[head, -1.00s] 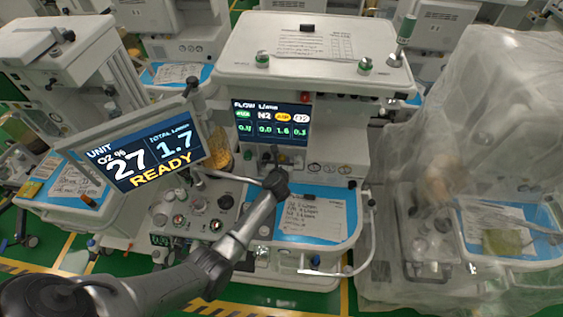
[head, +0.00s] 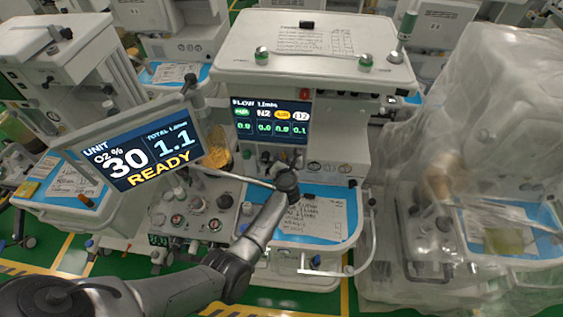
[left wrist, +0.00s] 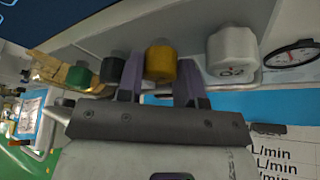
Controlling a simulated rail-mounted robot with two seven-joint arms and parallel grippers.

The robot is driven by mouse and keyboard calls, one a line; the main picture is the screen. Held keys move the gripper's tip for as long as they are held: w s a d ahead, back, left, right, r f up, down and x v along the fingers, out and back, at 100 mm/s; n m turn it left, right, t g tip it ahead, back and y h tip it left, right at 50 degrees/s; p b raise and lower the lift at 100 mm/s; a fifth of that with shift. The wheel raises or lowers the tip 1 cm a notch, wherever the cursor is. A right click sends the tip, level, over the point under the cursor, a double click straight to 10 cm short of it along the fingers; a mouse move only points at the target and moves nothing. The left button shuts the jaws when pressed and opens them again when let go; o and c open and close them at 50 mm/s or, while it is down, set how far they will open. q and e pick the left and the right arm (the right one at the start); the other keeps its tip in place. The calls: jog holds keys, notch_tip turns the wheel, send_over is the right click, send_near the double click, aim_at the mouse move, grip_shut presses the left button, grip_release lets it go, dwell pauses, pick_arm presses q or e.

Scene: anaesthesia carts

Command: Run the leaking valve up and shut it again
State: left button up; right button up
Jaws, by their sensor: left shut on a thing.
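The middle cart carries a flow screen (head: 271,122) with green, N2, yellow and white columns. Below it is a row of valve knobs. In the left wrist view these are a green knob (left wrist: 79,77), a dark knob (left wrist: 112,69), a yellow knob (left wrist: 161,62) and a white knob (left wrist: 231,54). My left gripper (left wrist: 160,86) has its two purple fingers on either side of the yellow knob, shut on it. My right gripper is not in view.
A tilted monitor (head: 130,148) reads O2 30, total 1.1 and READY, left of my arm. A metal bar (head: 235,177) runs close to my wrist. A blue tray (head: 345,225) with a paper lies below the knobs. A plastic-covered cart (head: 480,130) stands right.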

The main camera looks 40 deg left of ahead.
pick_arm(q)
jog(key=m+y+b, duration=0.2)
jog(key=m, duration=0.1)
jog(key=shift+f+m, duration=0.15)
jog(key=shift+m, duration=0.45)
dwell(0.4)
jog(key=o, duration=0.6)
jog(key=shift+o, duration=0.2)
jog(key=p+v, duration=0.3)
jog(key=v, duration=0.4)
jog(key=shift+d, duration=0.3)
jog(key=shift+s, duration=0.1)
